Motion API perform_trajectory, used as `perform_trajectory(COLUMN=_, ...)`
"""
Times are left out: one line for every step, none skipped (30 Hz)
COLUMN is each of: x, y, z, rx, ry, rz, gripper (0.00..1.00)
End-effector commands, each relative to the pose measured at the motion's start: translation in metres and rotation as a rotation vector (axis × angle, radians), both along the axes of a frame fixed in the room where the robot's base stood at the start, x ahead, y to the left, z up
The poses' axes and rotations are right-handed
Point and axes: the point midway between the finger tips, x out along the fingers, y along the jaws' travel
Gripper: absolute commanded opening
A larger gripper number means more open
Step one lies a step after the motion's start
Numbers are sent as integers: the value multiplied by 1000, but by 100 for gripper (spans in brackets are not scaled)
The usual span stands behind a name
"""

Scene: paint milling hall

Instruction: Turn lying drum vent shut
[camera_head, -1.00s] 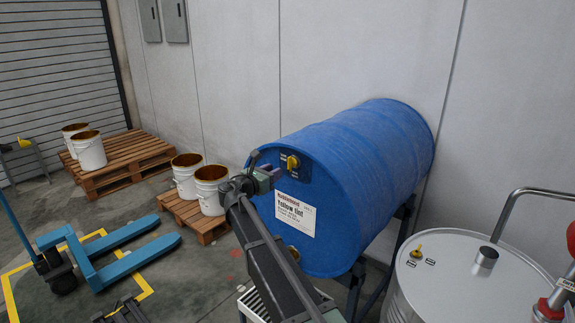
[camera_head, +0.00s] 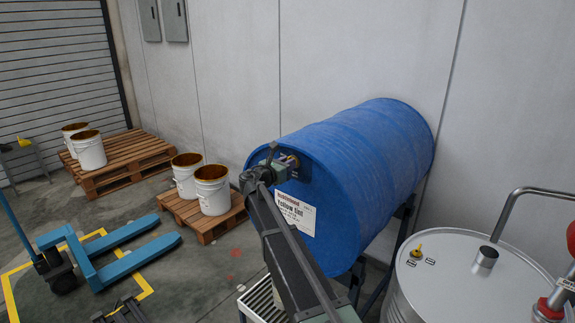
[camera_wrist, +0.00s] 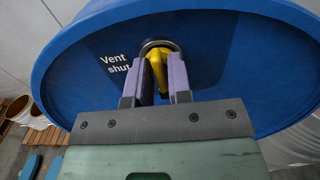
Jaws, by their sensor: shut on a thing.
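A blue drum (camera_head: 375,150) lies on its side on a dark stand, its round end towards me, with a white "Yellow tint" label (camera_head: 296,213). The yellow vent handle (camera_wrist: 157,68) sits near the top of that end, beside the words "Vent shut" in the wrist view. My gripper (camera_wrist: 156,85) has its two purple-grey fingers on either side of the handle and is shut on it. In the head view my gripper (camera_head: 284,168) reaches the vent and hides most of the handle. The handle's exact angle is hard to tell.
White buckets (camera_head: 212,190) stand on wooden pallets (camera_head: 195,213). A blue pallet truck (camera_head: 110,245) is at the left. A pale wall stands behind.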

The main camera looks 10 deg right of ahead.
Motion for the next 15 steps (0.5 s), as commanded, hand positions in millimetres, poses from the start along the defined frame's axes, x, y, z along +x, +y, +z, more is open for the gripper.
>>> perform_trajectory(x=0, y=0, z=0, rx=1, ry=-2, rz=0, gripper=0)
perform_trajectory(x=0, y=0, z=0, rx=3, ry=-4, rz=0, gripper=0)
perform_trajectory(x=0, y=0, z=0, rx=6, ry=-8, rz=0, gripper=0)
perform_trajectory(x=0, y=0, z=0, rx=8, ry=-11, rz=0, gripper=0)
perform_trajectory(x=0, y=0, z=0, rx=12, ry=-16, rz=0, gripper=0)
perform_trajectory(x=0, y=0, z=0, rx=18, ry=-24, rz=0, gripper=0)
perform_trajectory(x=0, y=0, z=0, rx=23, ry=-32, rz=0, gripper=0)
perform_trajectory(x=0, y=0, z=0, rx=29, ry=-41, rz=0, gripper=0)
perform_trajectory(x=-1, y=0, z=0, rx=39, ry=-54, rz=0, gripper=0)
perform_trajectory(x=-1, y=0, z=0, rx=48, ry=-67, rz=0, gripper=0)
perform_trajectory(x=-1, y=0, z=0, rx=57, ry=-79, rz=0, gripper=0)
perform_trajectory(x=-1, y=0, z=0, rx=71, ry=-98, rz=0, gripper=0)
perform_trajectory(x=-1, y=0, z=0, rx=83, ry=-115, rz=0, gripper=0)
perform_trajectory(x=-1, y=0, z=0, rx=95, ry=-131, rz=0, gripper=0)
perform_trajectory(x=-1, y=-1, z=0, rx=112, ry=-156, rz=0, gripper=0)
